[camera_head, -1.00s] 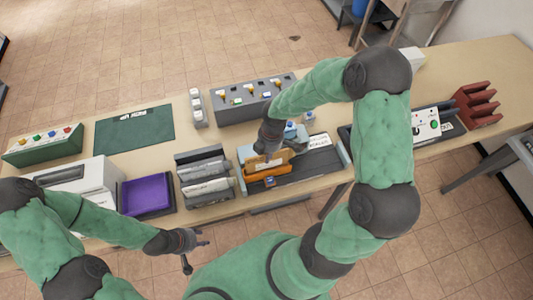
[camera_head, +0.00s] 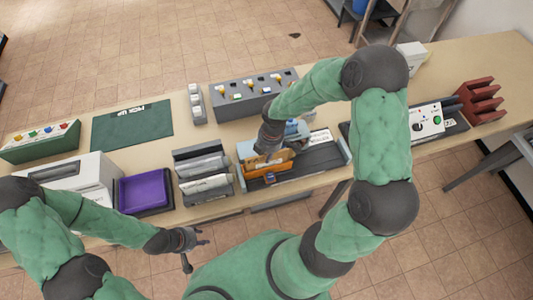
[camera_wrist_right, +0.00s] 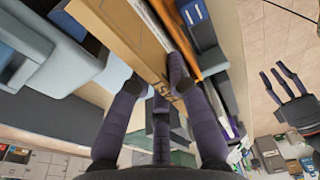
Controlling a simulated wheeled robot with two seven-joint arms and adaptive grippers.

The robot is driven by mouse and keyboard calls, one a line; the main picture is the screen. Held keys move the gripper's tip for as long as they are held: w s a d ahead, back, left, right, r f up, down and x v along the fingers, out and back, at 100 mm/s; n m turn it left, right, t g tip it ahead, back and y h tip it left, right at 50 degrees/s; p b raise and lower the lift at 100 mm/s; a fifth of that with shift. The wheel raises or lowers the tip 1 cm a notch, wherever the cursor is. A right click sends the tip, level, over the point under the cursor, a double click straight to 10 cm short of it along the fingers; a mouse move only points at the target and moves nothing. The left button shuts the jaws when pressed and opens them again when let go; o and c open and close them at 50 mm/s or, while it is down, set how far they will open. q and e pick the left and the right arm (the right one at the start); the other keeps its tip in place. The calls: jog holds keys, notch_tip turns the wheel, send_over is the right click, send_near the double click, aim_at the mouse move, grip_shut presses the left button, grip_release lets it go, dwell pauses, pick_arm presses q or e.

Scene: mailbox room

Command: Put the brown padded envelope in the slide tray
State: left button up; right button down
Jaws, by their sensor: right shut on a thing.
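The brown padded envelope (camera_head: 272,161) is in my right gripper (camera_head: 270,147), just above or against an orange holder (camera_head: 268,174) at the left end of a grey tray unit with light blue end walls (camera_head: 341,149). In the right wrist view the envelope (camera_wrist_right: 122,28) stands on edge between the fingers of my right gripper (camera_wrist_right: 158,80), close beside an orange wall (camera_wrist_right: 207,40). Whether its lower edge touches the holder is hidden. I cannot tell which part is the slide tray. My left gripper (camera_head: 196,252) is open and empty in front of the table.
A grey rack with envelopes (camera_head: 204,172) and a purple tray (camera_head: 145,192) stand to the left. A grey panel with switches (camera_head: 252,94) is behind. A dark green mat (camera_head: 132,126) lies further left. A red rack (camera_head: 479,104) is at the right.

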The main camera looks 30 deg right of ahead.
jog(key=c, duration=1.1)
grip_release()
jog(key=shift+r+p, duration=3.05)
jog(key=shift+r, duration=0.4)
